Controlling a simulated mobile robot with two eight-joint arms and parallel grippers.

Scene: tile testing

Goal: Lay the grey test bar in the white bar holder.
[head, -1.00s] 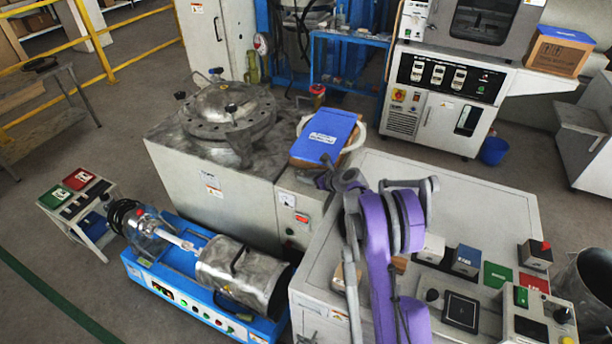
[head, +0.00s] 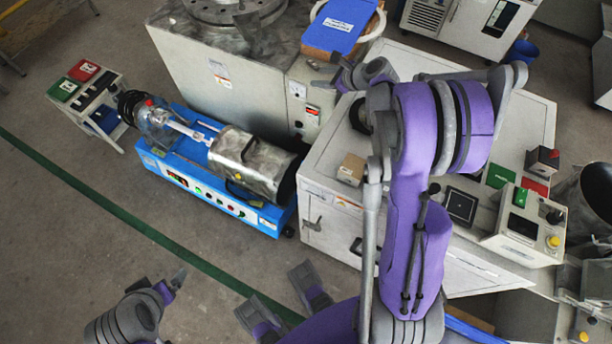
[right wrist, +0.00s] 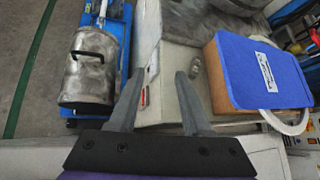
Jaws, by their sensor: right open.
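I cannot make out the grey test bar or the white bar holder for certain in either view. My right gripper (head: 335,76) is at the edge of the grey machine and the white cabinet, just below the blue-topped box. In the right wrist view the right gripper (right wrist: 157,76) is open, with nothing between its two fingers.
The blue-topped box (head: 338,27) sits on the grey machine (head: 215,65). A blue tester with a metal cylinder (head: 245,155) stands to the left. The white cabinet (head: 330,170) carries a small tan block (head: 351,169) and control boxes (head: 525,220). Open floor lies at the lower left.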

